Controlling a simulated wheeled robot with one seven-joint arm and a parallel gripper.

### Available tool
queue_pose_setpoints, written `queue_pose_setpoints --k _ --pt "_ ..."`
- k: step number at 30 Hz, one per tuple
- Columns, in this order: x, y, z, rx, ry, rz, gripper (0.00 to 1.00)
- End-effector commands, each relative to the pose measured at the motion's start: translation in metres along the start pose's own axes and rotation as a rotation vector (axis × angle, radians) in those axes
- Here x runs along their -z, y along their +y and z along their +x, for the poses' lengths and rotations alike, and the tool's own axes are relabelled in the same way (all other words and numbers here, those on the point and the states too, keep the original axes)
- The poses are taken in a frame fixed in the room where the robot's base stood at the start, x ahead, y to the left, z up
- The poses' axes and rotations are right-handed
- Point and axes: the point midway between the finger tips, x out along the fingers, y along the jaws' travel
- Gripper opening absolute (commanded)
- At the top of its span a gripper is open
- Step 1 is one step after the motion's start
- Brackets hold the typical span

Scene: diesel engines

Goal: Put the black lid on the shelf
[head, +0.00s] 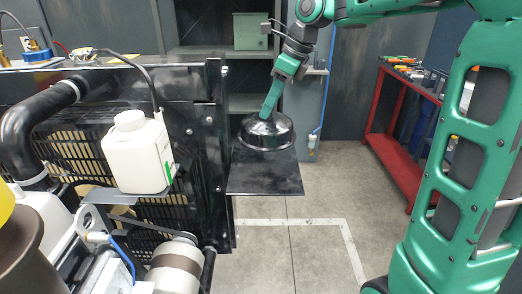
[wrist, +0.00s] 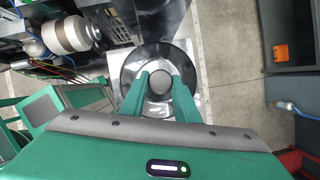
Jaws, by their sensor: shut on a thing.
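The black lid (head: 266,134) is a round, shiny black dome with a knob on top. In the head view it is at or just above the black shelf (head: 264,178), a flat plate that juts from the side of the engine; I cannot tell whether the lid touches it. My gripper (head: 268,112) comes down from above and is shut on the lid's knob. In the wrist view the lid (wrist: 147,60) lies under my gripper (wrist: 161,80), with one finger on each side of the round knob. The lid hides much of the shelf in that view.
The engine (head: 90,130) with a white tank (head: 138,152) stands directly left of the shelf. A red workbench (head: 395,125) with tools stands at the right. A grey cabinet (head: 215,50) is at the back. The floor right of the shelf is clear.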

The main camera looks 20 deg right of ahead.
Motion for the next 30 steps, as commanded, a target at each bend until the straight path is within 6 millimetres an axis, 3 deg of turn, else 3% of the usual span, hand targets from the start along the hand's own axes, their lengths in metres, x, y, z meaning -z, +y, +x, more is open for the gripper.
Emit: queue_pose_setpoints --k 6,21,30 --pt "0.011 0.004 0.037 -0.006 0.003 -0.006 0.0" --pt "0.029 0.004 0.082 -0.005 0.002 -0.009 0.0" --pt "0.03 0.004 0.085 -0.003 0.001 -0.01 0.0"
